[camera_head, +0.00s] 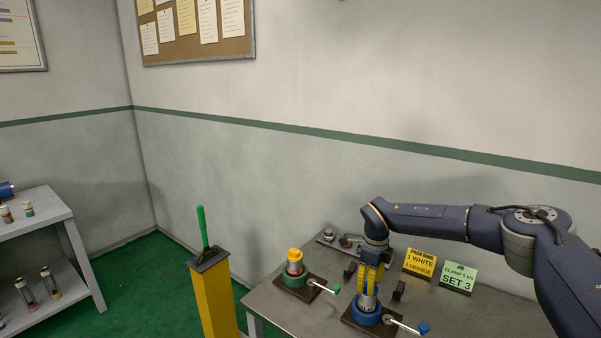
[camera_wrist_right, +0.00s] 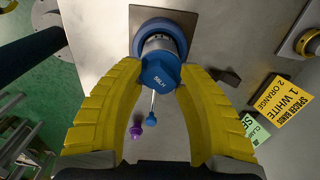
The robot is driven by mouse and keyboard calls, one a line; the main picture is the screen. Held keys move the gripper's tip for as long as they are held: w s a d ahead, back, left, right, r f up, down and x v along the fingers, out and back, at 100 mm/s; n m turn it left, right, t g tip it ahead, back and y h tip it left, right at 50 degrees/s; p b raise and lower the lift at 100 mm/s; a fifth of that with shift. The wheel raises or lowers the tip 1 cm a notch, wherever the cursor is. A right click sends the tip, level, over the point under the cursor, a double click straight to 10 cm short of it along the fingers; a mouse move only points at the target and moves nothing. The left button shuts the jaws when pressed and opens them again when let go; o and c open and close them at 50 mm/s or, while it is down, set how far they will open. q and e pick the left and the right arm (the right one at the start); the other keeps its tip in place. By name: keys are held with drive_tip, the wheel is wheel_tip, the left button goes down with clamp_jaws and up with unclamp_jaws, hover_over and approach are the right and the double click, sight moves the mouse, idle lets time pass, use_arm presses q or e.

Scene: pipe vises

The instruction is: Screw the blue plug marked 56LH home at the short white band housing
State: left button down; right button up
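The blue hexagonal plug (camera_wrist_right: 160,73), its marking reading like 56LH, sits at the mouth of a silver housing in the right wrist view. The housing (camera_wrist_right: 160,44) stands upright in a round blue vise (camera_head: 367,317) on a dark base plate. My right gripper (camera_head: 370,288) points straight down over this vise. Its yellow fingers (camera_wrist_right: 160,76) are closed in on both sides of the plug and appear to touch it. How deep the plug sits, and the housing's band, cannot be made out. My left gripper is in neither view.
A green vise (camera_head: 294,279) with a yellow-topped part stands to the left, its handle projecting right. The blue vise's handle (camera_head: 405,327) sticks out right. A yellow sign (camera_head: 420,264) and green sign (camera_head: 458,278) stand behind. A yellow pillar (camera_head: 215,299) is left of the table.

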drive_tip(key=m, duration=0.5)
drive_tip(key=shift+m, duration=0.3)
clamp_jaws()
idle(0.5)
drive_tip(key=n, duration=0.8)
idle(0.3)
